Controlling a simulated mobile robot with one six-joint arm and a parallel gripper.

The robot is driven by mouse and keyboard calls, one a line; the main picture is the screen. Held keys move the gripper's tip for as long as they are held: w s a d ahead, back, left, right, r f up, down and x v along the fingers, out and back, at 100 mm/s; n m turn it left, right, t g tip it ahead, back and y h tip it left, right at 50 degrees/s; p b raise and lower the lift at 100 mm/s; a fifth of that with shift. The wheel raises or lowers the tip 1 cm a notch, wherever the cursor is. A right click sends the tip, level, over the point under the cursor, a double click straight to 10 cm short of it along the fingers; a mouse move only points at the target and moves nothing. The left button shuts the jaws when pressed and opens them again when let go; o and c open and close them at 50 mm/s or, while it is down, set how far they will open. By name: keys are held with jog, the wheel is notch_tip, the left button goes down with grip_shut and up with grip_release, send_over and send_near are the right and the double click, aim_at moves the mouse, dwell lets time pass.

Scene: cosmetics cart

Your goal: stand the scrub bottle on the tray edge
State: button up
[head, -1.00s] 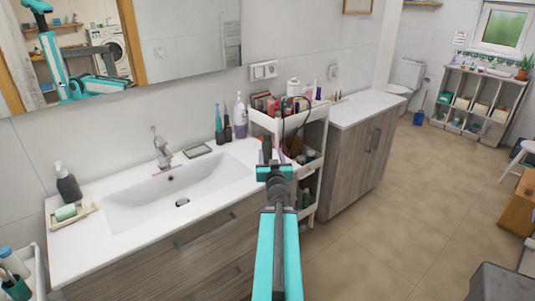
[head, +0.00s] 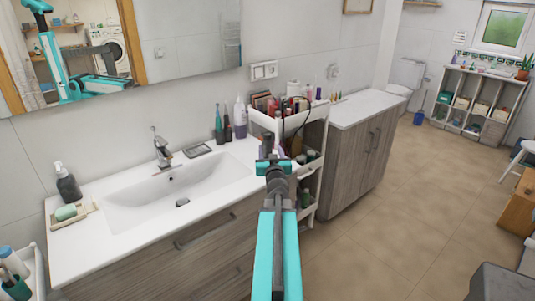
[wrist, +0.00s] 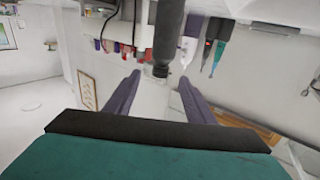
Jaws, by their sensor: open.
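In the wrist view, which looks upside down, a dark grey bottle (wrist: 168,32) with a clear cap hangs from the top of the picture, in line with the gap between my fingers. It may be the scrub bottle; no label is readable. My gripper (wrist: 160,78) is open, its two purple-grey fingers apart, and nothing shows clasped in it. In the head view my gripper (head: 268,152) is at the near side of the white cart's top tray (head: 316,117). The gripper hides part of that tray there, so I cannot tell how far the bottle is from the fingers.
Left of the cart are a washbasin (head: 180,190) and several bottles, including a white pump bottle (head: 240,118). A soap dish (head: 72,216) lies at the counter's left. A wooden cabinet (head: 348,160) stands right of the cart.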

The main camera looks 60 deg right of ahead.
aim_at(267, 139)
jog(key=shift+x, duration=2.6)
jog(key=shift+x, duration=2.6)
jog(key=shift+w+r, duration=0.1)
jog(key=shift+a, duration=0.1)
grip_shut()
